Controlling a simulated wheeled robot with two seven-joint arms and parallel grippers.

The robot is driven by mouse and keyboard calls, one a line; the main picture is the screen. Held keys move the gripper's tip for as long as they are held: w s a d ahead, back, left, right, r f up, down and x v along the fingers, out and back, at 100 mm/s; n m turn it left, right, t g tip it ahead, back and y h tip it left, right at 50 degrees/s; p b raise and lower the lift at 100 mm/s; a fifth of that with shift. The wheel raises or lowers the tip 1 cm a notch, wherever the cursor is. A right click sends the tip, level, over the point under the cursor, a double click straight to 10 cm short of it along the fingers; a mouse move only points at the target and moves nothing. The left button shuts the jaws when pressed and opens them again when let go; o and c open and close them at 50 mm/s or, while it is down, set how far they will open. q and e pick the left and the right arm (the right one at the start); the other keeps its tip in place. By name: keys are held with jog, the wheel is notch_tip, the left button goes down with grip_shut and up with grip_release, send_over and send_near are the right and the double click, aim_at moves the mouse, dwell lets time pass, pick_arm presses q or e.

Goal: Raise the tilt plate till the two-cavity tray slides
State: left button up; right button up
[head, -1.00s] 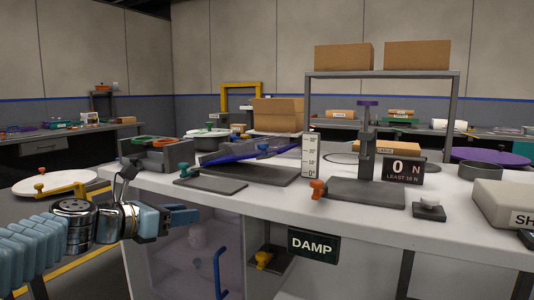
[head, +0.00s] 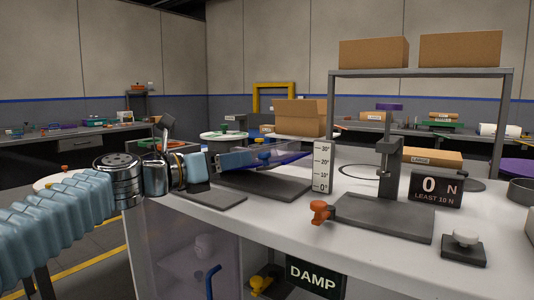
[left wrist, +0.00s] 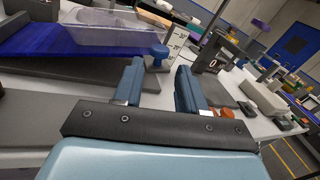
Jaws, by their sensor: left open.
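The blue tilt plate (head: 293,157) stands tilted on its dark base (head: 285,187), beside an upright angle scale (head: 322,166). In the left wrist view, the blue plate (left wrist: 60,38) carries a clear tray (left wrist: 108,30) and a blue knob (left wrist: 158,50) shows near the plate's end. My left gripper (head: 240,158) is over the near-left part of the plate's base and partly hides the plate. In the left wrist view its two blue fingers (left wrist: 160,70) are apart and empty, with the knob just beyond the gap. My right gripper is out of view.
A small dark block with a pale knob (head: 464,247) lies near the front edge. A DAMP sign (head: 313,275) hangs below the tabletop (head: 290,217).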

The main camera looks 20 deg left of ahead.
aim_at(259, 155)
pick_arm(q)
jog(key=p+x, duration=0.1)
jog(key=x, duration=0.7)
jog(key=shift+w+d, duration=0.1)
jog(key=shift+w, duration=0.1)
grip_shut()
